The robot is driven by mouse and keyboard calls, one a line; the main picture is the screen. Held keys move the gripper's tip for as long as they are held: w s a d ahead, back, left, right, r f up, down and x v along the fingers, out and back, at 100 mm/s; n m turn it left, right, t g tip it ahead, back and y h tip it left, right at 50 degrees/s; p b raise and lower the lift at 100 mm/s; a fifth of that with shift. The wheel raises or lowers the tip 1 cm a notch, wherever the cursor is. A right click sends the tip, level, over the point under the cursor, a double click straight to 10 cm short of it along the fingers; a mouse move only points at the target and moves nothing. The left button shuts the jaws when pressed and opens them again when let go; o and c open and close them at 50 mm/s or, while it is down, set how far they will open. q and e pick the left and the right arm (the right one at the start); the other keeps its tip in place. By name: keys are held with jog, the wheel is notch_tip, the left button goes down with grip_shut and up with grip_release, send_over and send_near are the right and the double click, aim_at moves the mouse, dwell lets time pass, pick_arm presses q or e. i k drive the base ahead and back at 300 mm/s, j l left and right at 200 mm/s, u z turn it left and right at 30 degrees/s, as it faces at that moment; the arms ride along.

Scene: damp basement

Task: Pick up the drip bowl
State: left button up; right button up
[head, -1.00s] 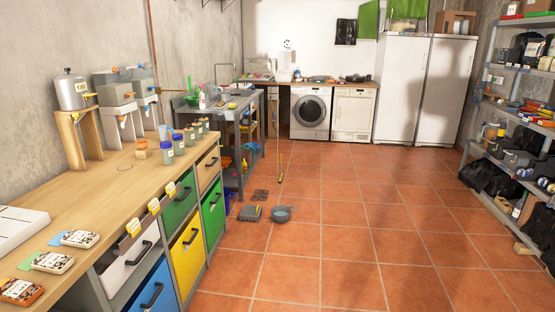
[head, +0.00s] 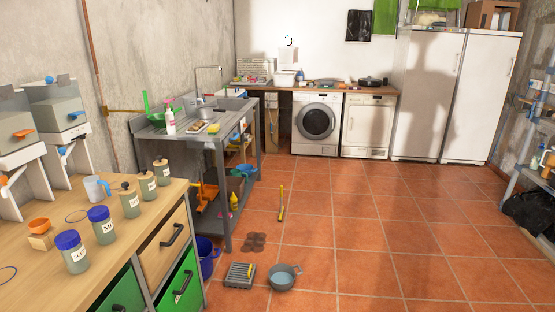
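A grey-blue bowl (head: 282,279) with a short handle sits upright on the tiled floor, near the bottom middle of the head view. Its inside looks pale blue, perhaps water. It is the only bowl on the open floor and looks like the drip bowl. Neither of my grippers shows in the head view.
A grey ridged tray (head: 233,282) with a yellow item lies just left of the bowl. A blue bucket (head: 208,258) stands by the sink table (head: 228,190). A workbench (head: 95,240) fills the left. A yellow-handled tool (head: 281,205) lies beyond. Floor (head: 390,240) is clear rightwards.

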aim_at(282, 276)
jog(key=i, duration=1.2)
jog(key=i+z, duration=0.1)
jog(key=i, duration=1.1)
jog(key=j, duration=0.1)
